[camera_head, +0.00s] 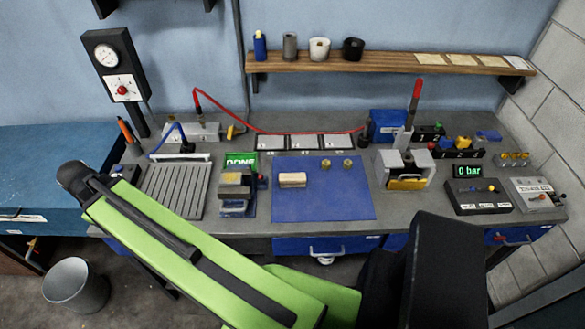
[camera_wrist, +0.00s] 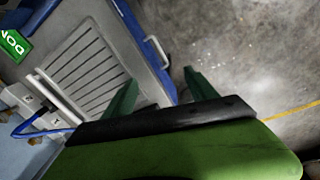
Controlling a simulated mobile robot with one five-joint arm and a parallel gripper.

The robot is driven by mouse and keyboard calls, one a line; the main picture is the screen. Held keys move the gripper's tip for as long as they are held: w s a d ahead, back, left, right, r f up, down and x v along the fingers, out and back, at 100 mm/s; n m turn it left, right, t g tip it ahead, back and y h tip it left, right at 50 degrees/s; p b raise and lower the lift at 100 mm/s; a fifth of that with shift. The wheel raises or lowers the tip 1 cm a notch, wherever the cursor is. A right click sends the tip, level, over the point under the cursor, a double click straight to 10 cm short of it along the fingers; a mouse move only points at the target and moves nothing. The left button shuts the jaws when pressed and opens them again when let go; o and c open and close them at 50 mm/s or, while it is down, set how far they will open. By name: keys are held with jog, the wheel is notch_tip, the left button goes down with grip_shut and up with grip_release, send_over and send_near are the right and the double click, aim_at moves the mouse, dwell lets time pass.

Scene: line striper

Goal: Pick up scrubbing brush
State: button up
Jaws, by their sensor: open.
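A small beige block (camera_head: 292,180), which may be the scrubbing brush, lies on the blue mat (camera_head: 320,207) in the head view. Bristles cannot be made out at this size. My gripper (camera_wrist: 160,75) shows in the wrist view with its two green fingers spread apart and nothing between them. It is beyond the bench's front edge, beside the grooved tray (camera_wrist: 88,70), well to the left of the mat. In the head view my arm crosses the lower left and hides part of the bench front. The beige block does not show in the wrist view.
The grooved tray (camera_head: 172,190), a small vise (camera_head: 237,192) and a green DONE sign (camera_head: 241,160) stand left of the mat. The mat's front is clear.

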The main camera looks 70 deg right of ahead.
jog(key=s+d, duration=0.3)
jog(key=d, duration=0.9)
jog(key=r+n+g, duration=0.2)
jog(key=n+g, duration=0.1)
jog(key=g, duration=0.1)
send_over(291, 176)
jog(key=w+a, duration=0.3)
jog(key=w, duration=0.3)
jog(key=shift+h, duration=0.3)
jog(key=b+x, duration=1.1)
jog(key=x, duration=0.1)
jog(key=shift+d+f+b, duration=0.15)
jog(key=shift+f+b, duration=0.05)
jog(key=shift+b, duration=0.1)
jog(key=shift+s+f, duration=0.1)
jog(key=shift+f, duration=0.1)
jog(key=shift+r, duration=0.1)
jog(key=b+x, duration=0.5)
jog(key=shift+s+d, duration=0.2)
jog(key=shift+s, duration=0.15)
jog(key=shift+r, duration=0.15)
jog(key=shift+f, duration=0.25)
